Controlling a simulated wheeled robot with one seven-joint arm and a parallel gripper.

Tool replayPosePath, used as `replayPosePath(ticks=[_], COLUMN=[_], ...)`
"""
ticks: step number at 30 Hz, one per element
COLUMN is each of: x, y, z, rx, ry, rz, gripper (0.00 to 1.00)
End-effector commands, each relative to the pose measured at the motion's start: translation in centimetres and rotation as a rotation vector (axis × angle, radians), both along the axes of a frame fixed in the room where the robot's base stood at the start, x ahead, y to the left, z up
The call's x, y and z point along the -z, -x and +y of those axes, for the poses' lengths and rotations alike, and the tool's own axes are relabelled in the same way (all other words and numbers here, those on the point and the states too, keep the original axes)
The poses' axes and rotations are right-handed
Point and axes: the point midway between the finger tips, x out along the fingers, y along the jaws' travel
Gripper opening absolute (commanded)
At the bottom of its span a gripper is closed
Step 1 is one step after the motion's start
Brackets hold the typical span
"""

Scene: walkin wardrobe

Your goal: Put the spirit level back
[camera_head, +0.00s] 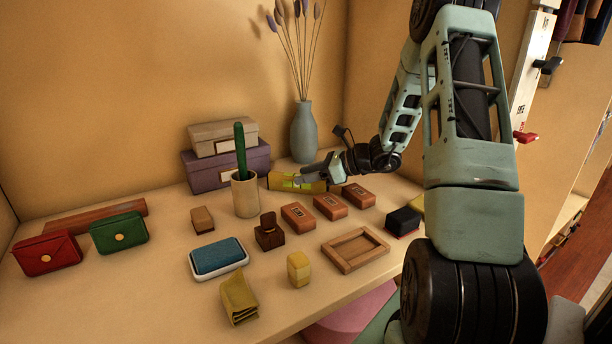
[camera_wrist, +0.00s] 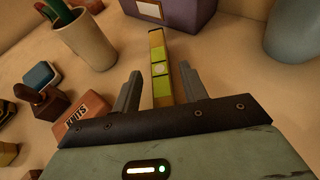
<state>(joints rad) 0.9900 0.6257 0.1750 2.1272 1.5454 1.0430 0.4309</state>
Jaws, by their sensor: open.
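The spirit level (camera_head: 284,181) is a yellow-green bar on the shelf top, beside the purple box and the pen cup. In the wrist view the spirit level (camera_wrist: 157,56) points away from me, with a pale vial in its middle. My gripper (camera_head: 318,176) is low over the shelf at the level's right end. In the wrist view my gripper (camera_wrist: 160,80) is open, with one finger on each side of the level and gaps showing. The level's near end is hidden behind my gripper's body.
A beige cup (camera_head: 245,196) with a green item, stacked boxes (camera_head: 226,168) and a blue-grey vase (camera_head: 303,133) stand close by. Several brown label blocks (camera_head: 330,206) lie in front. An empty wooden tray (camera_head: 355,249) is nearer the front edge.

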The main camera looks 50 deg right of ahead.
Motion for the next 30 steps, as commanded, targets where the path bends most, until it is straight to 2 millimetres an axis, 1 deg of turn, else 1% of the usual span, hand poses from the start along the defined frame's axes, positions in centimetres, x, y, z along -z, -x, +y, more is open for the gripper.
replayPosePath(ticks=[9, 15, 18, 21, 30], x=[-2.4, -3.7, -4.1, -4.3, -4.3], y=[5.2, 7.9, 8.6, 9.0, 9.1], z=[-3.2, -4.7, -5.2, -5.3, -5.4], rx=[0.006, 0.005, 0.004, 0.002, 0.001], ry=[0.003, 0.003, 0.002, 0.0, 0.0], rz=[0.0, 0.001, 0.001, 0.001, 0.001], gripper=[0.43, 0.43, 0.43, 0.43, 0.43])
